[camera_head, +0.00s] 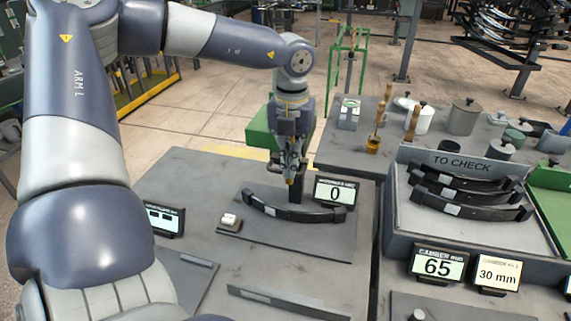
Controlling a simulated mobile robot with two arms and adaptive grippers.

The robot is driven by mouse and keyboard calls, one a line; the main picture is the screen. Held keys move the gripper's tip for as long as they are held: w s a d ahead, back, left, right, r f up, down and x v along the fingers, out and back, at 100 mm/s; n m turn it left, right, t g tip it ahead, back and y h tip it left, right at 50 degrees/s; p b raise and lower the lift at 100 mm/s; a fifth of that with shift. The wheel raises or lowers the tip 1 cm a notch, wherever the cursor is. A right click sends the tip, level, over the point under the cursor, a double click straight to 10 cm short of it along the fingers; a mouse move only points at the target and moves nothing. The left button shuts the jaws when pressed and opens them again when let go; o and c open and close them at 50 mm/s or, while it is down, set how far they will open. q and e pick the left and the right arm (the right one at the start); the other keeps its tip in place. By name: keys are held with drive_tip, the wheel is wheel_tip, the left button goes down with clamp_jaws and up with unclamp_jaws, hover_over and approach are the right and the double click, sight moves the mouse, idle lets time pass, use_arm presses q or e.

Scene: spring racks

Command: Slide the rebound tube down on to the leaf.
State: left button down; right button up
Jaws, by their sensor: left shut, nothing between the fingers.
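The leaf (270,211) is a dark curved strip with a pale label, lying on a dark base plate (290,238) at the table's middle. My left gripper (291,179) points down, shut, just above and behind the leaf's middle. A dark upright piece (295,193) shows right beside and below the fingertips, standing behind the leaf. It may be the rebound tube or its stand; the gripper partly hides it, and I cannot tell whether it touches the leaf. A small display (336,192) reading 0 stands just right of it. My right gripper is not in view.
A TO CHECK rack (464,166) with several stacked leaves stands at the right. Displays reading 65 (438,263) and 30 mm (497,275) stand before it. Pots and a wooden-handled tool (411,124) are at the back right.

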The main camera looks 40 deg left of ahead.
use_arm(q)
drive_tip(key=shift+s+f+b, duration=0.1)
drive_tip(key=shift+f+b, duration=0.9)
drive_tip(key=shift+f, duration=0.3)
wheel_tip(320, 180, down, 8)
drive_tip(key=b, duration=0.7)
drive_tip(key=shift+r, duration=1.8)
drive_tip(key=shift+p, duration=0.3)
